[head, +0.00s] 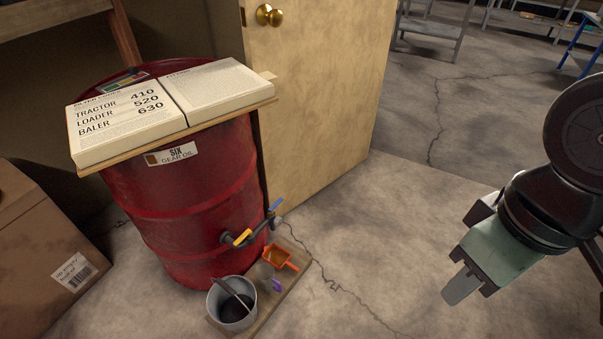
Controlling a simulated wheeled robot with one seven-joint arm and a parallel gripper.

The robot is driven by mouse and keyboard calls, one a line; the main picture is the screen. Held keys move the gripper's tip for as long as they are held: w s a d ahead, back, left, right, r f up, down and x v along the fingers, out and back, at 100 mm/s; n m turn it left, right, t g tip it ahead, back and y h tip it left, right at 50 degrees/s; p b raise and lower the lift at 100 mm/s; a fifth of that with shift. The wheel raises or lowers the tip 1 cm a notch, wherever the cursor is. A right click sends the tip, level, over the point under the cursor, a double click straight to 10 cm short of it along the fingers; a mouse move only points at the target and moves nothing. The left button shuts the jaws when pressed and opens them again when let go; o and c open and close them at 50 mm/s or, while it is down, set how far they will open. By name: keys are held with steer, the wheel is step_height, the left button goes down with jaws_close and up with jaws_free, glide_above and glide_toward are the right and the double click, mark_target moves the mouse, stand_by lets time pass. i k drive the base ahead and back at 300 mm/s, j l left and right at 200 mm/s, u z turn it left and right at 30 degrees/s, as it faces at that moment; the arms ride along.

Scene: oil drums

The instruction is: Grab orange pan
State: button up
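The orange pan (279,258) is small and open-topped, with a short handle pointing to the lower right. It sits at the far end of a wooden board (262,307) on the floor, close to the base of a red drum (185,215). The drum's tap reaches out above and near it. My gripper (462,288) is at the right of the view, well to the right of the pan and apart from it. Its fingertips point down and left. Only one finger shows clearly, so whether it is open cannot be told.
A grey bucket (232,303) with a stick in it stands at the near end of the board. A small purple item (276,285) is between. The tap (250,235) has yellow and blue levers. A cardboard box (45,250) stands left, a door (315,90) behind. Floor between pan and gripper is clear.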

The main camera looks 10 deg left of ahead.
mark_target(276, 256)
steer(key=i+j+u, duration=0.2)
steer(key=i+j, duration=0.35)
steer(key=j, duration=0.15)
steer(key=u, duration=1.5)
